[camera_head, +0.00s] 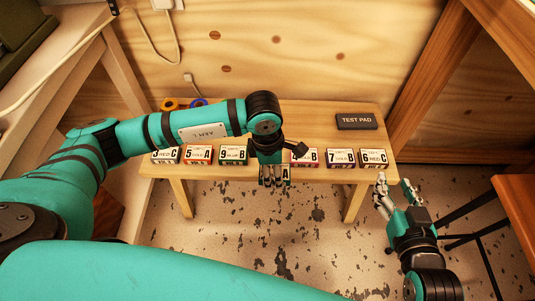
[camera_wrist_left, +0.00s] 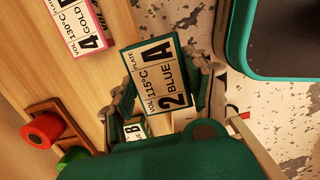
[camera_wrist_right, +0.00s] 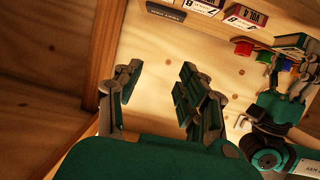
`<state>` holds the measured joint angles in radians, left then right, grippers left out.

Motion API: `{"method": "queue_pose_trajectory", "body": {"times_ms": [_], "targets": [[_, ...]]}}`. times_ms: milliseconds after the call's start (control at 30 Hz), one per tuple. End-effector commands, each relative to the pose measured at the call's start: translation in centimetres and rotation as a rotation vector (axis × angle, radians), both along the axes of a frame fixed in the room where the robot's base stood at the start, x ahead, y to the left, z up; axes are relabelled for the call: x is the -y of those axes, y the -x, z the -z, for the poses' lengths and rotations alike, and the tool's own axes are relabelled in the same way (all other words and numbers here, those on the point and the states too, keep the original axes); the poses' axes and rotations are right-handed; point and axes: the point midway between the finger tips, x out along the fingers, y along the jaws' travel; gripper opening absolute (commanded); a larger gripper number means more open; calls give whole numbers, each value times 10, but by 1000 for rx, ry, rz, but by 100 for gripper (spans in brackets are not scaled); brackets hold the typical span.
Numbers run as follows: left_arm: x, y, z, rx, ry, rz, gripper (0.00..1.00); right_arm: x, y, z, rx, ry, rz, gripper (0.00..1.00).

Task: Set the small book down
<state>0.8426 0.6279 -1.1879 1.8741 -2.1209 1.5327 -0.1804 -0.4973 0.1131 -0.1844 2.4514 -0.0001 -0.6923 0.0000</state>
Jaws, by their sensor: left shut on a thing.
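My left gripper (camera_head: 273,177) is shut on a small book (camera_wrist_left: 163,80) with a cream label reading "2 BLUE A, 115°C" and a dark green cover. In the head view the gripper hangs by the table's front edge, and my arm hides most of the book. The book also shows in the right wrist view (camera_wrist_right: 292,42). It appears held clear of the tabletop (camera_head: 240,172). My right gripper (camera_head: 398,190) is open and empty, off the table's front right corner. Its fingers stand apart in the right wrist view (camera_wrist_right: 158,95).
Coloured rolls (camera_head: 168,104) sit at the back left.

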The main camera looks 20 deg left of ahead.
Motion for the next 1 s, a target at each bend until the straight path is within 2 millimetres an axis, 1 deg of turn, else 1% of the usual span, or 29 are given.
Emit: {"method": "queue_pose_trajectory", "body": {"times_ms": [33,200,300,400,467,567,700,800,900,1000], "targets": [[-7,-13,4,1,-1,-6,19,-3,-4,-6,52,-12,-3,40],[-26,-51,7,1,0,-3,19,-10,-14,-41,247,-62,-16,40],[-34,-66,8,0,1,-2,19,-13,-16,-58,337,-84,-22,40],[-38,-74,8,0,1,1,19,-15,-16,-68,389,-99,-25,40],[-39,-76,9,-1,1,1,19,-15,-15,-72,408,-103,-26,40],[-40,-76,18,-2,2,1,19,-16,-15,-81,465,-119,-29,40],[-40,-76,35,-3,1,1,19,-19,-10,-104,601,-155,-37,40],[-40,-76,42,-2,1,1,19,-19,-6,-117,671,-174,-40,40],[-40,-76,44,-1,1,1,19,-20,-5,-123,698,-181,-42,40],[-40,-76,43,-1,1,1,19,-20,-5,-123,699,-181,-42,40]]}}
